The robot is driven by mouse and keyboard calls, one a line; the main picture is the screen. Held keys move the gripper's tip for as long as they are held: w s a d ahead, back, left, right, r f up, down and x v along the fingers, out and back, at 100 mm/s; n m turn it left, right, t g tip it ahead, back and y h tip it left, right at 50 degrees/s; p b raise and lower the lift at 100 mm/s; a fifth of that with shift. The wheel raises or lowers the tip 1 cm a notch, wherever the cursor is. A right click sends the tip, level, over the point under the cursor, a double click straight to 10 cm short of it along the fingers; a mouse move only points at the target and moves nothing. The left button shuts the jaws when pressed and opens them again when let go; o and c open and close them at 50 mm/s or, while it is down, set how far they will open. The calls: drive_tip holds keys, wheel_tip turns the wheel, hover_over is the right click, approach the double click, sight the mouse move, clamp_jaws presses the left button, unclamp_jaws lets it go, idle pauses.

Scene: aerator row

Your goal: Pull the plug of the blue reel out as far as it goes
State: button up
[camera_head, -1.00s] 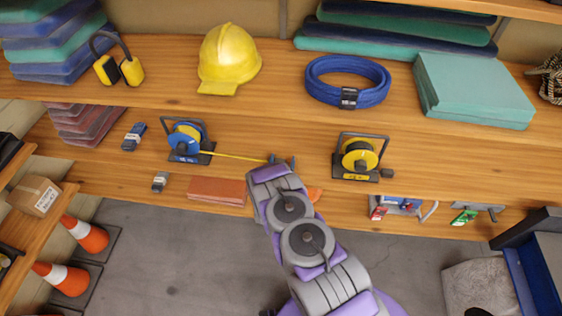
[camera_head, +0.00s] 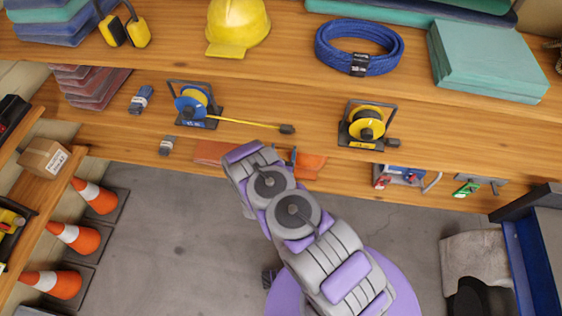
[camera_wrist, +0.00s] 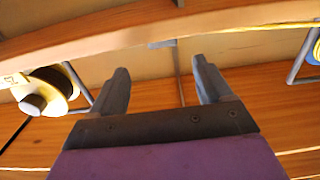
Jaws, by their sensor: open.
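The blue reel (camera_head: 193,102) stands in a dark frame on the lower shelf. Its yellow cable (camera_head: 240,122) runs out to the right and ends in a dark plug (camera_head: 287,129), which lies apart from the reel. My gripper is mostly hidden behind my arm in the head view, below the plug. In the wrist view my gripper (camera_wrist: 160,68) is open, with nothing between its fingers. There, part of the blue reel (camera_wrist: 314,48) shows at the right edge and the cable (camera_wrist: 265,27) at top right. The plug is not clear there.
A yellow reel (camera_head: 366,124) with a dark plug (camera_head: 393,142) stands farther right; it also shows in the wrist view (camera_wrist: 50,88). Orange bricks (camera_head: 212,153) lie near my arm. A blue coil (camera_head: 358,49) and yellow helmet (camera_head: 238,26) sit on the upper shelf.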

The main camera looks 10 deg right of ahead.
drive_tip(key=shift+v, duration=2.65)
drive_tip(key=shift+a, duration=0.15)
